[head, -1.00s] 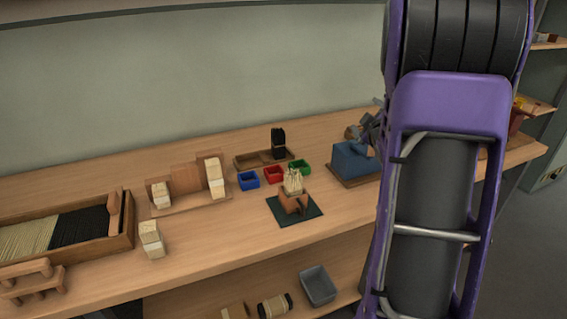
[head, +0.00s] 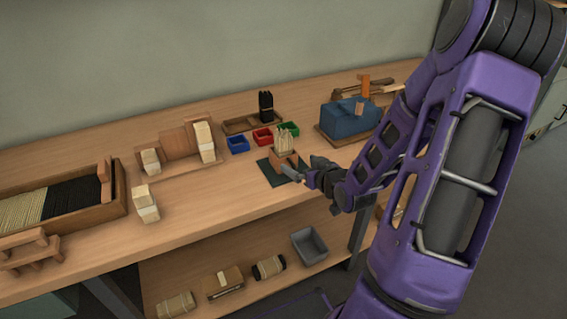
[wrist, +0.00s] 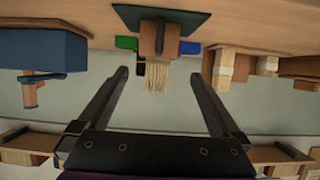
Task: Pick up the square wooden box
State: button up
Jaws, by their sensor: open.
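The square wooden box (head: 283,156) stands upright on a dark green mat (head: 265,171) on the bench, with a tuft of pale bristles (head: 285,138) rising from it. In the wrist view, which is upside down, the box (wrist: 149,40) shows beyond and between my open fingers, with the bristles (wrist: 157,76) pointing down the picture. My gripper (head: 302,172) is at the box's front right in the head view, open and empty. In the wrist view my gripper (wrist: 158,76) has its fingertips spread wider than the box. Whether a finger touches the box cannot be told.
Blue (head: 238,143), red (head: 263,137) and green (head: 288,130) bins stand close behind the box. A blue block-like fixture (head: 348,119) is at the right. Wooden holders with bristle bundles (head: 203,140) are at the left. Bare bench lies front left of the mat.

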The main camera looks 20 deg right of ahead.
aim_at(286, 154)
jog(key=b+x, duration=0.1)
jog(key=x, duration=1.1)
jog(key=shift+w+d+r, duration=0.1)
jog(key=c, duration=1.2)
notch_tip(286, 154, up, 10)
jog(key=shift+r+p, duration=0.1)
jog(key=shift+p, duration=0.75)
jog(key=shift+c, duration=0.2)
